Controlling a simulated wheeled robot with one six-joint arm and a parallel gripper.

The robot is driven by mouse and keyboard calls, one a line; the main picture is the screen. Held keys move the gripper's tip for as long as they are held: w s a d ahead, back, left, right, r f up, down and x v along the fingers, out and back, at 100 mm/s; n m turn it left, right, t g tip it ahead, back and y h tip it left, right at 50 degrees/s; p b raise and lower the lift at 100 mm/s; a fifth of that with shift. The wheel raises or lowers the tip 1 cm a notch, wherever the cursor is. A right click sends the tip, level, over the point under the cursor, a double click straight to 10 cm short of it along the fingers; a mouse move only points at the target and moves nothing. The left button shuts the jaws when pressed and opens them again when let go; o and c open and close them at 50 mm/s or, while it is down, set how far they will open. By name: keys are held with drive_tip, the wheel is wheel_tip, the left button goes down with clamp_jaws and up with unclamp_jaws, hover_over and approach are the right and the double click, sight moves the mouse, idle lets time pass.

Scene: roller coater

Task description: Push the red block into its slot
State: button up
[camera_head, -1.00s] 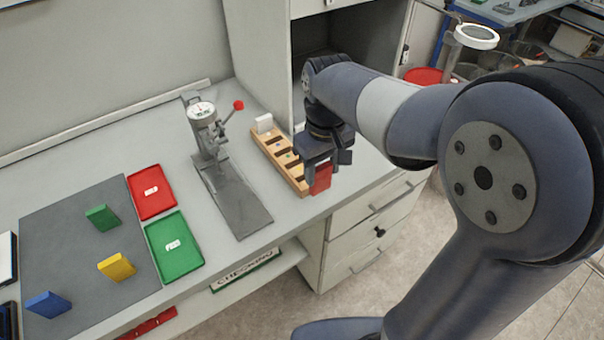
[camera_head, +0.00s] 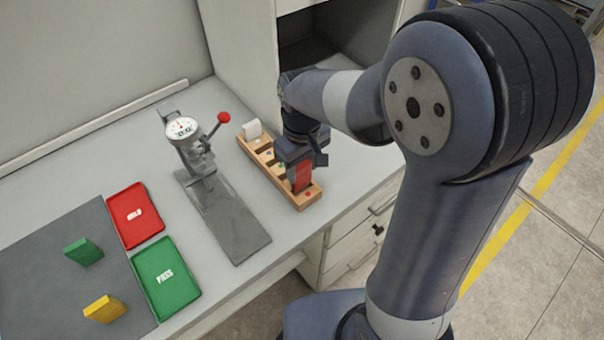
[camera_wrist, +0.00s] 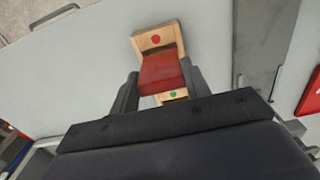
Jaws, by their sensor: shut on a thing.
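The red block (camera_head: 303,176) is upright between the fingers of my gripper (camera_head: 301,160), at the near end of the wooden slotted rack (camera_head: 299,204). A red dot (camera_head: 308,194) marks the rack's end just beside the block. In the wrist view the red block (camera_wrist: 160,72) lies between both dark fingers, with the rack's end and its red dot (camera_wrist: 155,40) above it and a green dot below. The block's lower edge looks within the rack's outline. How deep it sits in the slot is hidden.
A white roll-like piece (camera_head: 252,129) sits at the rack's far end. Red (camera_head: 136,214) and green (camera_head: 166,277) trays and green and yellow blocks lie further left. A cabinet stands behind.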

sight(302, 186)
drive_tip(key=shift+f, duration=1.75)
drive_tip(key=shift+f, duration=0.1)
drive_tip(key=o, duration=1)
wheel_tip(302, 186, up, 12)
drive_tip(key=shift+r, duration=0.15)
wheel_tip(302, 186, down, 12)
drive_tip(key=shift+f, duration=0.2)
drive_tip(key=shift+r, duration=1.3)
